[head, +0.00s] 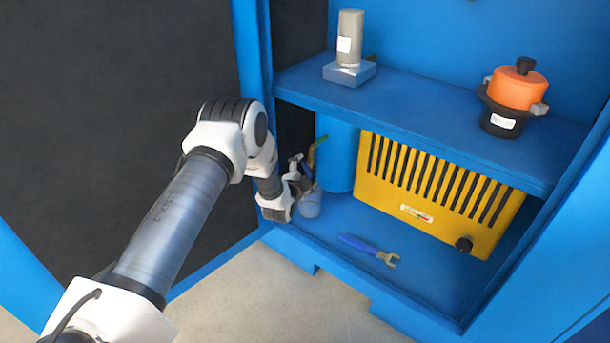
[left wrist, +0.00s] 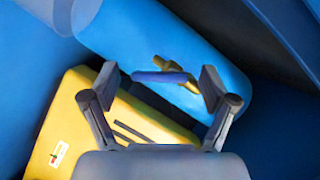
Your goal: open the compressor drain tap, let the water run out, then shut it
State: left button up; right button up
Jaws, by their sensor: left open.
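The blue receiver tank (head: 337,155) stands upright at the left of the lower shelf, and its curved side fills the upper middle of the left wrist view (left wrist: 150,30). A brass drain tap (left wrist: 182,72) with a blue-purple lever (left wrist: 160,77) sits at the tank. My left gripper (head: 300,172) is open beside the tank's lower left. In the left wrist view its two fingers (left wrist: 158,88) stand on either side of the lever, apart from it. I cannot tell whether the tap is open; no water shows. A grey-blue cup (head: 309,207) stands below, partly hidden. My right gripper is not in view.
A yellow slotted housing (head: 430,190) with a black knob stands right of the tank. A blue-handled wrench (head: 368,248) lies in front of it. The upper shelf (head: 430,120) holds a grey cylinder on a block (head: 349,50) and an orange-topped black device (head: 516,95).

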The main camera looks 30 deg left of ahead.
pick_arm(q)
jog(key=c, duration=1.2)
jog(key=shift+o, duration=0.2)
jog(key=shift+r, duration=0.1)
jog(key=n+p, duration=0.1)
jog(key=n+h+p, duration=0.1)
jog(key=shift+d+r+p, duration=0.15)
jog(key=shift+r+p, duration=0.1)
jog(key=shift+p, duration=0.1)
jog(key=shift+r+n+g+h+p, duration=0.1)
jog(key=shift+n+g+h+p, duration=0.5)
jog(key=shift+n, duration=0.3)
jog(key=shift+d+r+n+h+p, duration=0.1)
jog(key=shift+r+n+h+p, duration=0.05)
jog(key=shift+n+h, duration=0.7)
jog(key=shift+r+n+h+p, duration=0.15)
jog(key=shift+n+h, duration=0.4)
jog(key=shift+n, duration=0.6)
